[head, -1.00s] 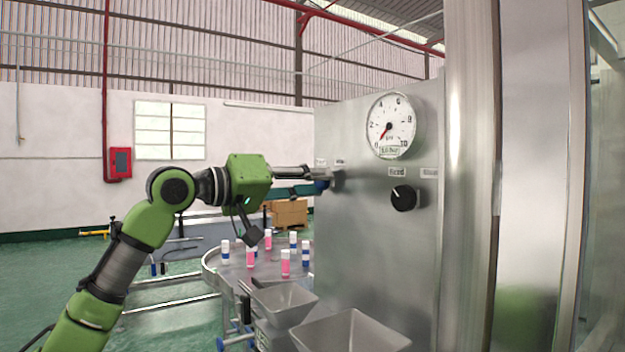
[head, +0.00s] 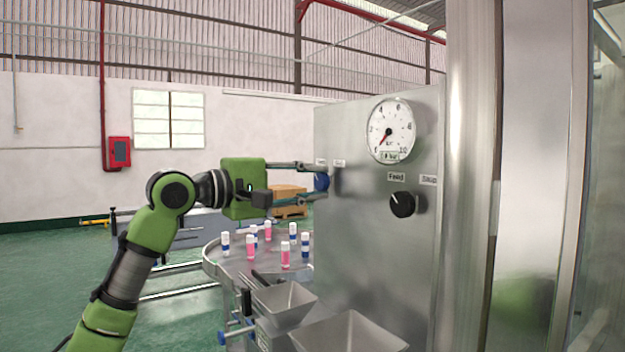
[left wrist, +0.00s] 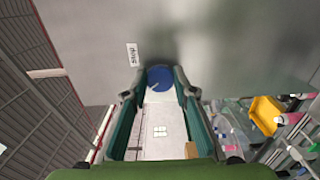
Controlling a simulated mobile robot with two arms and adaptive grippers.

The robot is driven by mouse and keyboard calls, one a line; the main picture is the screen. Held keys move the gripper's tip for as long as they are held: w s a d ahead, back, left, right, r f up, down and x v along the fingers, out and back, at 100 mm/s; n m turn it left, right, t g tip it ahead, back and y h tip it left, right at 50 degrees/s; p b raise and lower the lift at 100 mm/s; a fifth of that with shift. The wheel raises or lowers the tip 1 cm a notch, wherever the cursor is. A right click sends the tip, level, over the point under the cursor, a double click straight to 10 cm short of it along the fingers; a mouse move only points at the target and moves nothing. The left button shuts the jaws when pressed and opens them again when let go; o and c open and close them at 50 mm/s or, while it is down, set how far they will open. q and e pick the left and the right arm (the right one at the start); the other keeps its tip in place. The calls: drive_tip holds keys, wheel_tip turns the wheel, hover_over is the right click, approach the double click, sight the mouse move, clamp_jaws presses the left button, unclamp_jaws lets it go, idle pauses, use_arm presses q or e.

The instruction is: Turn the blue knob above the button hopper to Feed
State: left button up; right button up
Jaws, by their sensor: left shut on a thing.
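The blue knob (head: 321,181) sits on the left part of the steel machine panel, under two small labels. It also shows in the left wrist view (left wrist: 160,77), between the fingertips, with a thin pale mark on its face. A label beside it there seems to read Stop (left wrist: 131,55). My left gripper (head: 313,183) is shut on the knob, one finger above and one below it in the head view. Two steel hoppers, one (head: 284,298) nearer the turntable and one (head: 350,332) in front, stand lower down. My right gripper is out of view.
A black knob (head: 403,203) with a Feed label (head: 396,177) and a gauge (head: 391,131) are on the same panel. A round table (head: 213,262) with several pink and blue capped cans stands below my left arm.

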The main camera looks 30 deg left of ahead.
use_arm(q)
drive_tip(key=shift+n, duration=0.5)
drive_tip(key=o, duration=1.1)
drive_tip(key=v, duration=1.2)
